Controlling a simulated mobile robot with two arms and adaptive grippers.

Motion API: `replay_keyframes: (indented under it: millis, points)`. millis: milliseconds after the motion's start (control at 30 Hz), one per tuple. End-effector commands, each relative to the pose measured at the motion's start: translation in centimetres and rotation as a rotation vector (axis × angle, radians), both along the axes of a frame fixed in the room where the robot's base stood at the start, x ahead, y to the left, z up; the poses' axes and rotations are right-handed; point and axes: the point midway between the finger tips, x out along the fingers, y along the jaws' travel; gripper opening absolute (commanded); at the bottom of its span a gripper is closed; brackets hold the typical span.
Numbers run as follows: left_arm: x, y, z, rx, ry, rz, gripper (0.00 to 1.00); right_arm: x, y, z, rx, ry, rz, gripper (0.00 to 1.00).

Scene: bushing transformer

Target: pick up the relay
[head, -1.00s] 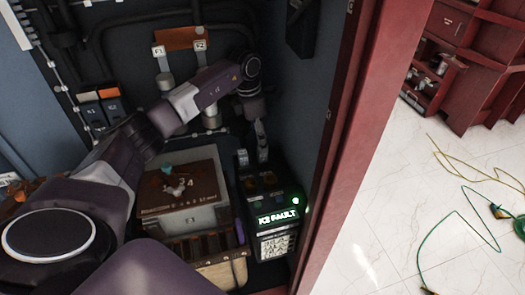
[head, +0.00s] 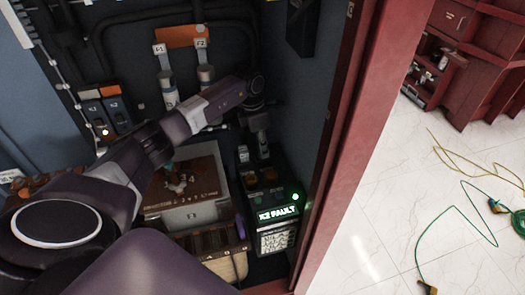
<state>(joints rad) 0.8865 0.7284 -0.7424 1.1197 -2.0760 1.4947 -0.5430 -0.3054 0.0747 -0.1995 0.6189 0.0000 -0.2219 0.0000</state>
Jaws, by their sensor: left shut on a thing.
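My left gripper (head: 262,148) reaches down over the dark unit with the lit "K2 FAULT" sign (head: 278,215), at the right side of the cabinet in the head view. Its fingers are shut on a small dark piece, which I take to be the relay (head: 274,173), at the top of that unit. The fingertips and the contact are small and dark, and I cannot tell whether the piece is lifted or still seated. A green light (head: 295,197) glows beside the sign. My right gripper is not in view.
The red cabinet frame (head: 335,150) is close on the right. Cables (head: 470,215) lie on the pale floor outside.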

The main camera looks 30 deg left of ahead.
Motion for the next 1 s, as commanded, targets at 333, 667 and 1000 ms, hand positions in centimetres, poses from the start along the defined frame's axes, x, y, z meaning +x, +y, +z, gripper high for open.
replay_keyframes:
  millis: [333, 667, 1000]
  points:
    - [0.1, 0.0, 0.3, 0.000, -0.003, 0.000, 0.01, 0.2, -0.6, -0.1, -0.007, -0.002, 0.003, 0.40]
    - [0.2, 0.1, 6.0, 0.001, -0.006, 0.001, 0.01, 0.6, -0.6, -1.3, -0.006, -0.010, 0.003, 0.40]
    - [-0.5, -1.8, 10.5, 0.001, -0.002, -0.141, 0.01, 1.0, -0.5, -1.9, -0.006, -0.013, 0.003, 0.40]
